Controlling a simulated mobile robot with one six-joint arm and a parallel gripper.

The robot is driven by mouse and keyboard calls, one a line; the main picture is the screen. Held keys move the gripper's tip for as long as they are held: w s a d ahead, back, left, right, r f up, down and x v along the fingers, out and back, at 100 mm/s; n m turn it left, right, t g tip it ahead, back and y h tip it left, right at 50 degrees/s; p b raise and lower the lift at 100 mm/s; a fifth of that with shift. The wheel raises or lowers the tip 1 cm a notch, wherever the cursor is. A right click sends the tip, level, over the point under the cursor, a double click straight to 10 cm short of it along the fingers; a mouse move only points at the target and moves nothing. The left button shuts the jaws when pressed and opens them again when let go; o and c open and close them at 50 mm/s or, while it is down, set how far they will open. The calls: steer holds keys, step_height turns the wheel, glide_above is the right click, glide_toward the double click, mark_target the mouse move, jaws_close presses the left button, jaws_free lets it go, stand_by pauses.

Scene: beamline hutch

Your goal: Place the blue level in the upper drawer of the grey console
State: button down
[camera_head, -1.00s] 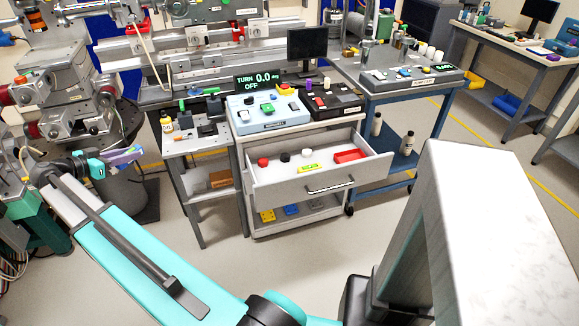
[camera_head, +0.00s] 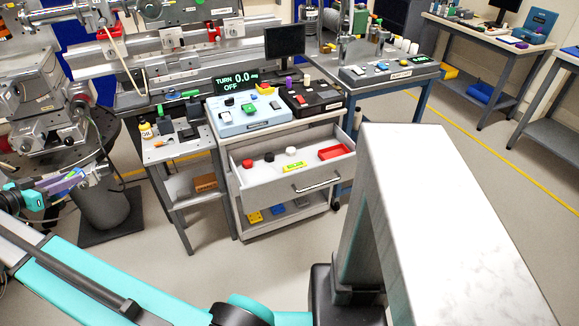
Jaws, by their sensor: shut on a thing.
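My gripper (camera_head: 72,178) is at the far left, small in the picture, beyond my teal arm. It is shut on a blue-violet bar, which I take to be the blue level (camera_head: 63,184); its far end is hard to tell from the clutter behind. The grey console (camera_head: 239,218) stands in the middle, well to the right of my gripper. Its upper drawer (camera_head: 303,184) is pulled open. Inside lie a red round piece, a black one, a white one, a yellow-green level (camera_head: 294,167) and a red tray (camera_head: 334,152).
A blue control box (camera_head: 236,122) and a dark box (camera_head: 316,101) sit on the console top. A small side table (camera_head: 176,152) with an oil bottle stands left of the console. A grey pedestal (camera_head: 103,208) is near my gripper. Floor in front of the console is clear.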

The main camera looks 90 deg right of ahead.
steer(key=s+d+f+m+g+y+b, duration=0.2)
steer(key=s+d+f+m+g+b, duration=0.1)
steer(key=s, duration=1)
steer(key=s+d+f+m+g+y+b, duration=0.2)
steer(key=s+d+f, duration=0.4)
steer(key=s, duration=0.8)
steer(key=s+d+f+m+g+y+b, duration=0.3)
steer(key=s+d, duration=0.4)
steer(key=s, duration=0.6)
step_height(320, 180, down, 2)
steer(key=m+b, duration=0.1)
steer(key=b, duration=0.1)
steer(key=shift+s+d+f+m+g+b, duration=0.15)
steer(key=shift+s+f+m+g+b, duration=0.05)
steer(key=shift+s+m+g+b, duration=0.2)
steer(key=s+d, duration=0.3)
steer(key=s, duration=0.1)
steer(key=s+d+f, duration=0.1)
steer(key=s+d, duration=0.2)
steer(key=s, duration=0.1)
steer(key=s+d, duration=0.3)
steer(key=s, duration=0.2)
steer(key=shift+d+f+p, duration=0.1)
steer(key=shift+f+p, duration=0.15)
steer(key=shift+p, duration=0.05)
steer(key=shift+f, duration=1.75)
